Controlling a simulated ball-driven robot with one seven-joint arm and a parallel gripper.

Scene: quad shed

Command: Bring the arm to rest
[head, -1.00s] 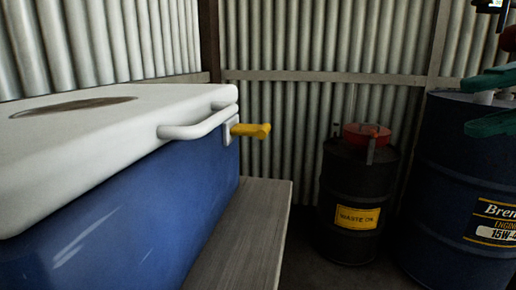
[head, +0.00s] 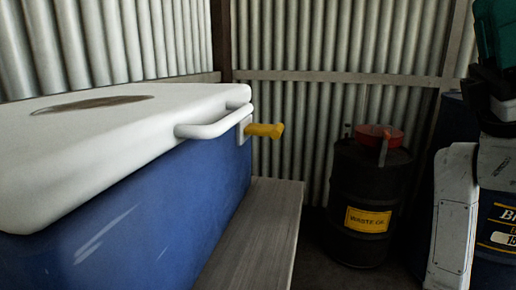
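My arm (head: 455,215) shows at the right edge of the head view, with a pale grey link and dark joints in front of a blue drum. A teal part, probably of my gripper (head: 494,32), is cut off by the top right corner. The fingertips cannot be made out, so I cannot tell whether it is open or shut. Nothing is seen held.
The cooler stands on a grey wooden bench (head: 262,230). A black waste oil drum (head: 345,195) with a red funnel (head: 378,131) stands on the floor. A blue drum (head: 498,218) is partly hidden behind my arm. Corrugated walls (head: 300,125) close the corner.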

